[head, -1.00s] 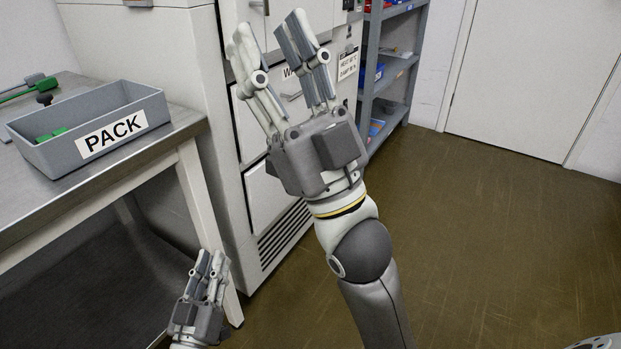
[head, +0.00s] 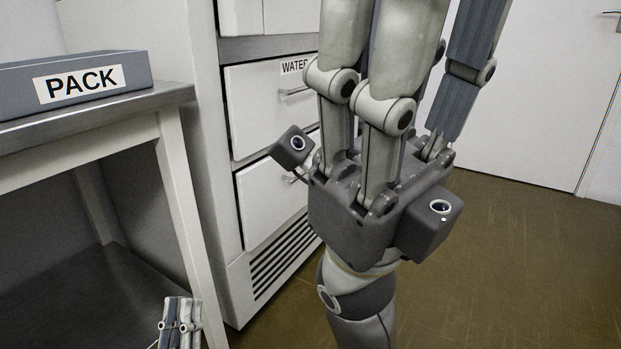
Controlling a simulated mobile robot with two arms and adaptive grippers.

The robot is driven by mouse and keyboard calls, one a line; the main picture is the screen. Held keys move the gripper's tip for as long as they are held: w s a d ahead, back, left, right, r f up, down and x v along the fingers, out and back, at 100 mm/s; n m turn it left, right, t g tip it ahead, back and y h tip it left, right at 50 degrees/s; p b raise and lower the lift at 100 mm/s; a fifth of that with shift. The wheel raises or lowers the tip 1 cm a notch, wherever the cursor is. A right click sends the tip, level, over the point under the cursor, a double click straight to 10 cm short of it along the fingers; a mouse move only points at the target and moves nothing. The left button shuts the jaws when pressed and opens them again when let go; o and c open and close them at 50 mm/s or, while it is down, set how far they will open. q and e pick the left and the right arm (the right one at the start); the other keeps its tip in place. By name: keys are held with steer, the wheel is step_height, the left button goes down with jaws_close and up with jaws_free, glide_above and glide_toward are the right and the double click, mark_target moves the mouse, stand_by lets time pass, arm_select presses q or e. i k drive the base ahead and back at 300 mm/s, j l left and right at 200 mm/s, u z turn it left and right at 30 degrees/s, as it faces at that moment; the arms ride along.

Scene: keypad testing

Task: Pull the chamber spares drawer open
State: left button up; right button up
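A white cabinet front holds a drawer labelled "WATER…" (head: 262,110), with the label partly cut off by my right gripper. Below it is a second shut drawer (head: 268,205), whose right part and any label are hidden behind the gripper. I cannot read a chamber spares label anywhere. My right gripper (head: 432,70) is large in front of the cabinet, fingers pointing up and apart, with nothing seen between them. Its fingertips are out of frame at the top. My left gripper (head: 181,302) shows small at the bottom left, near the bench leg, its fingers slightly apart and empty.
A steel bench (head: 110,112) stands at the left with a grey PACK bin (head: 135,72) on it. The bench leg is close to the cabinet's left side. A vent grille (head: 282,258) is low on the cabinet. Open floor (head: 520,270) lies at the right, before a white door (head: 535,90).

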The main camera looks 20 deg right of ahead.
mark_target(267, 195)
steer(key=i+l+z, duration=0.1)
steer(key=i+z, duration=0.45)
steer(key=i+l+z, duration=0.1)
steer(key=i+l, duration=0.2)
steer(key=i, duration=0.25)
